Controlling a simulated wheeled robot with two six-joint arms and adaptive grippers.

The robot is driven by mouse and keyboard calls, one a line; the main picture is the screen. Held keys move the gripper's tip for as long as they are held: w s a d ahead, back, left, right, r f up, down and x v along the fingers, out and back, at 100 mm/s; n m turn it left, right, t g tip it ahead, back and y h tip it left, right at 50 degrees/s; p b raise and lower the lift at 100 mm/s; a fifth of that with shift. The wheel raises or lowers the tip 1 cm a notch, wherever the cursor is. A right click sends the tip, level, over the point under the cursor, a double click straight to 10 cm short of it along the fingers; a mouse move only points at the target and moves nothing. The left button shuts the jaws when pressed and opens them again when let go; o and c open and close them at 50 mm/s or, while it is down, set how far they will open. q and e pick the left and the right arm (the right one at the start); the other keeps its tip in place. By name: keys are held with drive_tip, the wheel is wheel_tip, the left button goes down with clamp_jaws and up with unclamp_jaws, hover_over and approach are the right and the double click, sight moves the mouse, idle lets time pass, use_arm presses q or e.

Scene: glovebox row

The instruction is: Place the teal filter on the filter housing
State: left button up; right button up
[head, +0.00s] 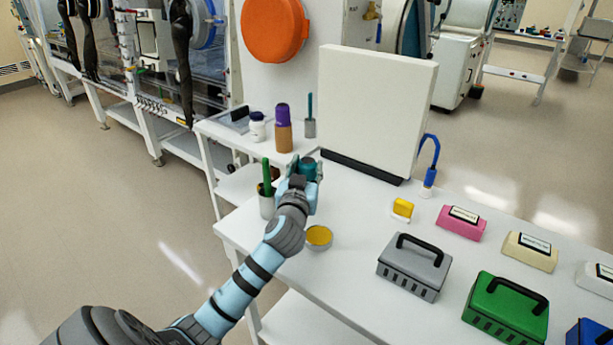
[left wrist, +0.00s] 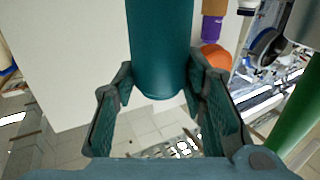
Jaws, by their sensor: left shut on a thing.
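The teal filter shows as a teal cylinder in the left wrist view (left wrist: 160,50), and its top shows in the head view (head: 306,167). My left gripper (head: 302,182) is shut on it, with one finger on each side in the left wrist view (left wrist: 158,100). The gripper is over the left end of the white table, and its height above the top is hard to tell. No thing is clearly marked as the filter housing. A short round piece with a yellow top (head: 318,236) stands on the table just in front of the gripper. My right gripper is not in view.
A cup with a green stick (head: 266,203) stands close left of the gripper. A tall white panel (head: 374,110) stands behind. To the right are a yellow block (head: 402,208), a grey case (head: 412,268) and a green case (head: 505,308). Bare tabletop lies between the round piece and grey case.

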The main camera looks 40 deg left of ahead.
use_arm(q)
wheel_tip(320, 180, up, 16)
drive_tip(key=p, duration=0.4)
drive_tip(key=d+r+m+t+h, duration=0.2)
drive_tip(key=d+r+m+h, duration=0.15)
drive_tip(key=d+r, duration=0.25)
drive_tip(key=s+d+f+m+g+h, duration=0.1)
drive_tip(key=s+d+f+m+h, duration=0.2)
drive_tip(key=s+d+h, duration=0.3)
drive_tip(key=s+d+f+m+h, duration=0.3)
drive_tip(key=s+d+h, duration=0.15)
drive_tip(key=d, duration=0.35)
drive_tip(key=s+d+f+m+g+h, duration=0.1)
drive_tip(key=s+d+f+m+h, duration=0.1)
drive_tip(key=s+f, duration=0.6)
wheel_tip(320, 180, down, 4)
drive_tip(key=shift+s+d+f+h, duration=0.2)
drive_tip(key=shift+s+d+h, duration=0.1)
drive_tip(key=shift+d+h, duration=0.4)
